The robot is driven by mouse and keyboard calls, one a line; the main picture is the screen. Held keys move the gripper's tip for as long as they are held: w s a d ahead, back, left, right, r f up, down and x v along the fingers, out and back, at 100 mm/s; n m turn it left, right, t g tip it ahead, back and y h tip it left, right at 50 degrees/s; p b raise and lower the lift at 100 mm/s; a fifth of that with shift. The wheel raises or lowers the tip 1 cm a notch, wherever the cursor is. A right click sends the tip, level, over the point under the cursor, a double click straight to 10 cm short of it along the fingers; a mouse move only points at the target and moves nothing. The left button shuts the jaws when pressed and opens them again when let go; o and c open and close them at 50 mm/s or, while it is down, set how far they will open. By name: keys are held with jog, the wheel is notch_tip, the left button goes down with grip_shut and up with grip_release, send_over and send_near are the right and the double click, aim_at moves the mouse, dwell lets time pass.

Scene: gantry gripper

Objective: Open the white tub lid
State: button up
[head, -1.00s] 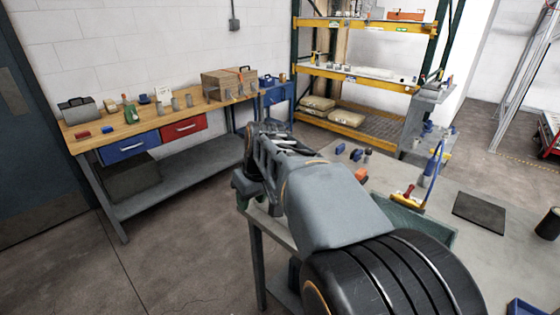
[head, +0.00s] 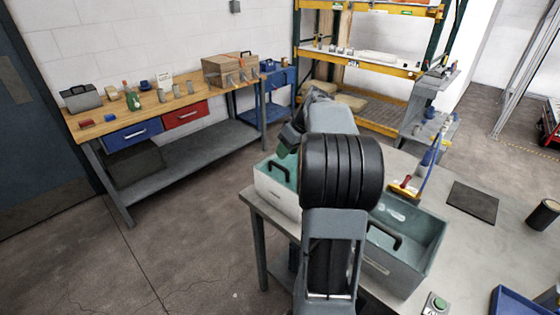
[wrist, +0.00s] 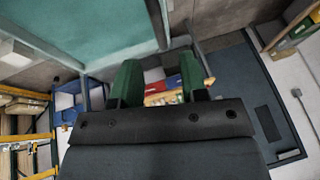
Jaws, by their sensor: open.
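A white tub (head: 278,202) stands on the near left of the grey table. Its top surface or inside is teal, with a dark handle (head: 279,171). I cannot tell whether that teal part is a lid. In the wrist view a large teal surface with a pale edge (wrist: 90,62) fills the upper left. My gripper (head: 287,145) is above the handle at the tub's left end, partly hidden by my arm. In the wrist view its green fingers (wrist: 160,85) are apart with nothing between them.
Right of my arm stands an open teal-lined container (head: 428,240) with a dark handle; my arm hides whether it joins the white tub. A dark mat (head: 473,203), black cylinder (head: 542,215), green button box (head: 435,304) and blue tray (head: 520,302) are on the table.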

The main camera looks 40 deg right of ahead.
jog(key=shift+p+x, duration=0.3)
jog(key=shift+x, duration=2.55)
grip_shut()
jog(key=shift+r, duration=0.1)
